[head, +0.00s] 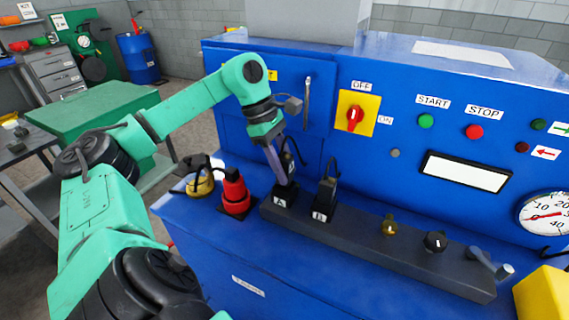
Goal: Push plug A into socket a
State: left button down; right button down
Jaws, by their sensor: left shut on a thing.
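My left gripper (280,172) reaches down over the left end of the dark socket rail. It is shut on a black plug (291,165), which I take to be plug A; the fingers partly hide it. The plug stands roughly upright over a black socket block (285,195) with a small white label, which I take to be socket a. Whether the plug is seated or just above the opening is hard to tell. A second black plug (327,193) stands upright in the neighbouring labelled block. My right gripper is out of view.
The dark rail (375,240) also carries a brass knob (389,225), a black knob (435,242) and a grey lever (490,262). The blue panel (400,160) rises behind.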

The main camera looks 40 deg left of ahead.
pick_arm(q)
jog(key=shift+f+b, duration=1)
jog(key=shift+f, duration=0.15)
jog(key=shift+c, duration=2.1)
grip_release()
jog(key=p+v, duration=0.6)
jog(key=v, duration=0.8)
jog(key=shift+r+p, duration=0.35)
jog(key=shift+a, duration=0.1)
